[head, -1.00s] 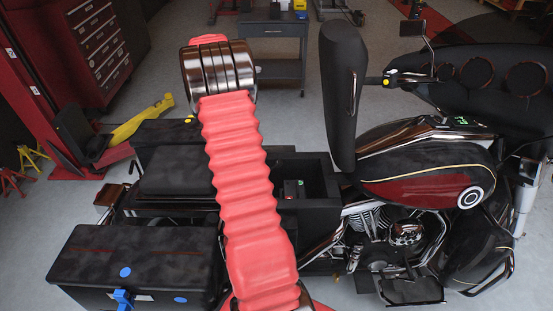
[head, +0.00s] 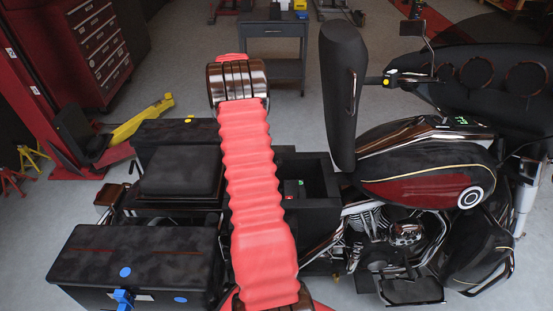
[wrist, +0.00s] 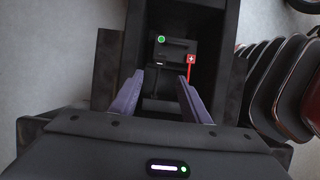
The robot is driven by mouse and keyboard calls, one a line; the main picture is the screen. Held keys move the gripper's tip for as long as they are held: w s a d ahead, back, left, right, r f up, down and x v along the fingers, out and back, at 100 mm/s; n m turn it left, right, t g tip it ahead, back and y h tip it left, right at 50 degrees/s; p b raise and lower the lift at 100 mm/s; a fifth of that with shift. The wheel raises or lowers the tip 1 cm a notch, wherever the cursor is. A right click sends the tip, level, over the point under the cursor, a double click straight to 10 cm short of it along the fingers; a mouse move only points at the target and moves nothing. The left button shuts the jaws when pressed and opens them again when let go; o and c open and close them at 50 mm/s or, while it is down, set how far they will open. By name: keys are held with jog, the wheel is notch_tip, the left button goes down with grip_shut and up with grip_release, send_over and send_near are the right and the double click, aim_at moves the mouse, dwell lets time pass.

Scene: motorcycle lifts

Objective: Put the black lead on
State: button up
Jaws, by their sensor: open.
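In the wrist view my gripper (wrist: 160,92) is open, with two purple fingers apart and nothing seen between them. Beyond the fingertips lies a dark battery (wrist: 176,52) with a green dot, inside an open black compartment (wrist: 210,18). A red lead (wrist: 187,72) with a white plus on its red tag is at the battery's right side. I cannot make out the black lead against the dark surfaces. In the head view the battery (head: 294,189) shows small in the compartment, right of my red-sleeved arm. My gripper is hidden there.
The motorcycle's upright black seat (head: 343,95) stands right of the compartment. A black side case (head: 140,265) and a padded black seat (head: 180,171) lie to the left. The compartment's dark walls are close around the battery.

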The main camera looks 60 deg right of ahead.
jog(key=x, duration=1.2)
jog(key=shift+c, duration=0.7)
grip_shut()
